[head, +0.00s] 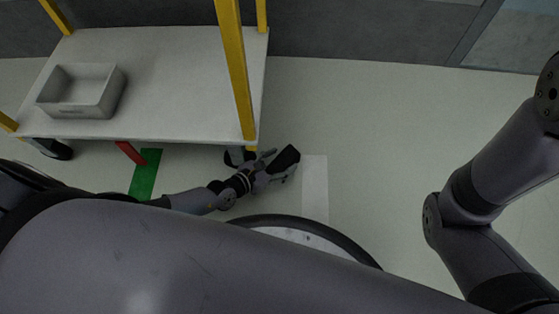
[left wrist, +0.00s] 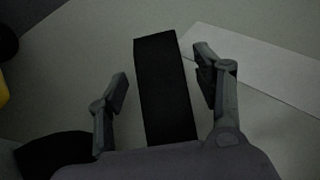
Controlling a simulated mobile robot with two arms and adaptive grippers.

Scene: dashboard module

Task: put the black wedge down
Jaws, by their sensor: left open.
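The black wedge (head: 286,158) is in the head view by the front right corner of the trolley, beside a white strip on the floor. In the left wrist view, the wedge (left wrist: 166,92) is a long dark block between the two fingers of my left gripper (left wrist: 162,70). The fingers are open, with a gap on each side of the wedge. In the head view my left gripper (head: 278,166) is low, around the wedge. Whether the wedge's underside rests fully on the floor is hard to tell. My right gripper is out of view.
A white trolley shelf (head: 180,80) with yellow posts (head: 235,70) stands at the left, carrying a grey bin (head: 82,92). A white strip (head: 315,185) and a green strip (head: 146,175) lie on the floor.

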